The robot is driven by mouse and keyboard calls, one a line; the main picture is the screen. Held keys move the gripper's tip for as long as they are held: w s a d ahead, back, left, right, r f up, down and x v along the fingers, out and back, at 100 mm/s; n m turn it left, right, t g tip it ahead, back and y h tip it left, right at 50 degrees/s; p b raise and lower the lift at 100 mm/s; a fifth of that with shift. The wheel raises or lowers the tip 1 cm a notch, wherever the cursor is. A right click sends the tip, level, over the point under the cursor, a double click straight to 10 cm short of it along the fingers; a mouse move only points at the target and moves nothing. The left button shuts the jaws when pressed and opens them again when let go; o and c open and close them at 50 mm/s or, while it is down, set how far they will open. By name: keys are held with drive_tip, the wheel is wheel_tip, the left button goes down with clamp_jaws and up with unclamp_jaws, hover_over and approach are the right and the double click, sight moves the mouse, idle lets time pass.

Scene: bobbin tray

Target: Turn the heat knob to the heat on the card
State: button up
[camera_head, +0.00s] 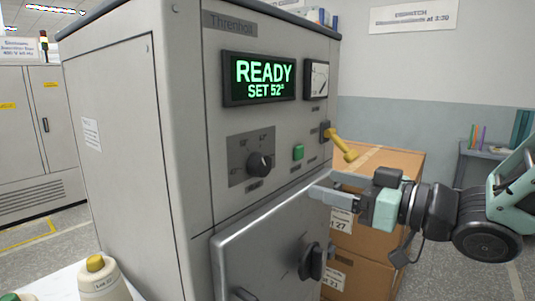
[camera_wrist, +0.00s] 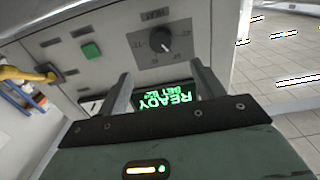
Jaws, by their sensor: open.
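The black heat knob (camera_head: 260,163) sits on a dark scale plate on the grey cabinet front. The display (camera_head: 259,80) reads "READY SET 52°" in green. My gripper (camera_head: 322,186) is open and empty, to the right of the knob and apart from it. In the wrist view its two fingers (camera_wrist: 165,75) frame the display, which appears upside down. I cannot pick out a card with a readable heat.
A yellow lever (camera_head: 342,146) and a green button (camera_head: 298,152) are right of the knob. The cabinet door (camera_head: 265,250) with a black handle juts out below. Brown cartons (camera_head: 385,165) stand behind my gripper. A yellow-tipped cone (camera_head: 98,282) stands at lower left.

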sight(266, 168)
drive_tip(key=p+x, duration=0.5)
drive_tip(key=x, duration=0.9)
drive_tip(key=shift+w+a+p, duration=0.2)
drive_tip(key=shift+a+p, duration=0.05)
drive_tip(key=shift+p, duration=0.1)
drive_tip(key=c, duration=1)
